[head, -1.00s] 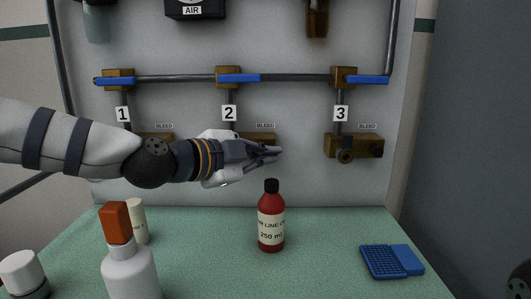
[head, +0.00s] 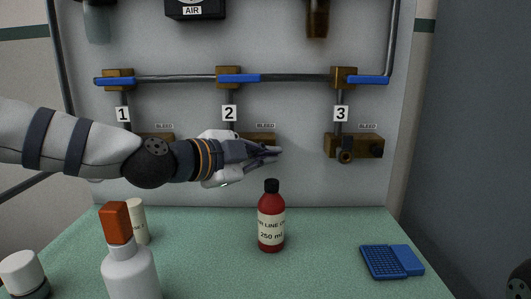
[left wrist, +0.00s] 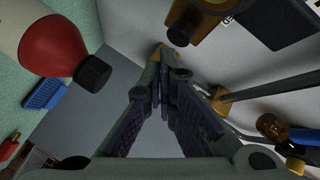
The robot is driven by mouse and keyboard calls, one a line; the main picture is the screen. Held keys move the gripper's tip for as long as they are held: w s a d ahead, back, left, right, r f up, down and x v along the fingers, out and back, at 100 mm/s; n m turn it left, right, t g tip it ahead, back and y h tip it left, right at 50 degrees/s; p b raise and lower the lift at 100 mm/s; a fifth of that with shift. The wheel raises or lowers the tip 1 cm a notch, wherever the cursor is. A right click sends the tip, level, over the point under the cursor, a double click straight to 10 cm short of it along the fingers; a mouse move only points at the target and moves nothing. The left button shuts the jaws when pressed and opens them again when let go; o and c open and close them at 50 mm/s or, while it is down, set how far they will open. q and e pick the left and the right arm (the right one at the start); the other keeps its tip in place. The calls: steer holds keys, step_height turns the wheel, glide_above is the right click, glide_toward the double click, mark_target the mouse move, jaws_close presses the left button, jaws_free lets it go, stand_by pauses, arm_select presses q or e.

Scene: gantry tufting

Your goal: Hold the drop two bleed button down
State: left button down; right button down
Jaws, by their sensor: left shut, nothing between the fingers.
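The panel has three numbered drops. The drop two brass block (head: 262,137), under a BLEED label (head: 264,126), is partly covered by my left gripper (head: 278,152). The gripper is shut and empty, with its fingertips in front of the block's lower right part. The drop two button is hidden in the head view, and I cannot tell whether the fingers touch or press it. In the left wrist view the shut fingers (left wrist: 164,68) point at the panel, with brass parts close to their tips.
Drop three's brass block (head: 352,146) with its dark knob is unobstructed at right. Blue valve levers (head: 240,78) sit above. On the green bench stand a red bottle (head: 271,225), a white bottle with orange cap (head: 130,265) and a blue box (head: 390,261).

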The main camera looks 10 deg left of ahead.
arm_select(q)
steer(key=shift+w, duration=0.15)
steer(key=shift+w+a, duration=0.1)
steer(key=shift+w, duration=0.2)
steer(key=shift+w+a, duration=0.1)
steer(key=shift+w, duration=0.4)
arm_select(e)
steer(key=shift+s+f, duration=0.2)
steer(key=shift+s, duration=0.05)
stand_by(1.5)
